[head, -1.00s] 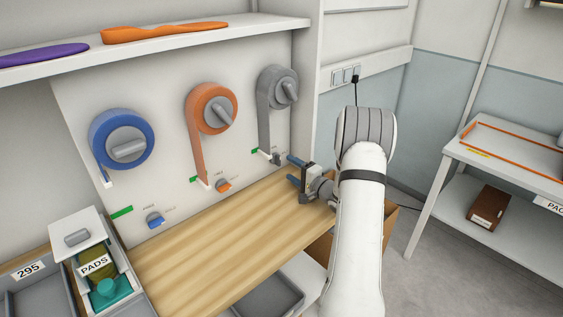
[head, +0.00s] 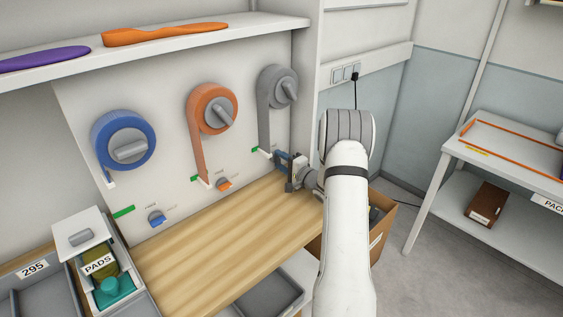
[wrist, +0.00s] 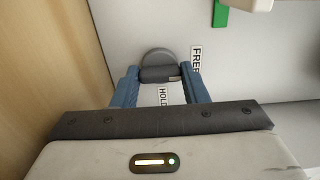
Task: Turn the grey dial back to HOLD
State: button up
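The grey dial (wrist: 158,66) is on the white panel, with a raised bar lying crosswise in the wrist view. A pale mark is at the bar's right end, near the FREE label (wrist: 196,59). The HOLD label (wrist: 163,96) is below the bar. My gripper (wrist: 161,74) is open, with one blue finger at each end of the bar; I cannot tell whether they touch it. In the head view my gripper (head: 281,160) is at the panel under the grey reel (head: 278,90) and mostly hides the dial.
The orange dial (head: 223,184) and blue dial (head: 157,218) are to the left on the same panel. A wooden bench top (head: 215,225) lies below, clear. A shelf (head: 200,40) with insoles runs above. A cardboard box (head: 378,235) stands behind my arm.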

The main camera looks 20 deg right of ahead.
jog(key=c, duration=0.4)
jog(key=shift+c, duration=0.2)
jog(key=shift+f+m+b, duration=0.15)
jog(key=shift+m+b, duration=0.15)
jog(key=shift+b, duration=0.25)
jog(key=shift+f+m+b, duration=0.15)
jog(key=shift+m+b, duration=0.45)
jog(key=shift+b, duration=0.25)
jog(key=shift+m+b, duration=0.7)
jog(key=shift+b, duration=0.3)
jog(key=m+b, duration=0.3)
jog(key=m, duration=0.1)
jog(key=shift+m+b, duration=0.3)
jog(key=shift+b, duration=0.1)
jog(key=m+b, duration=0.2)
jog(key=m, duration=0.3)
jog(key=shift+r, duration=0.2)
jog(key=m, duration=0.5)
jog(key=shift+r, duration=0.1)
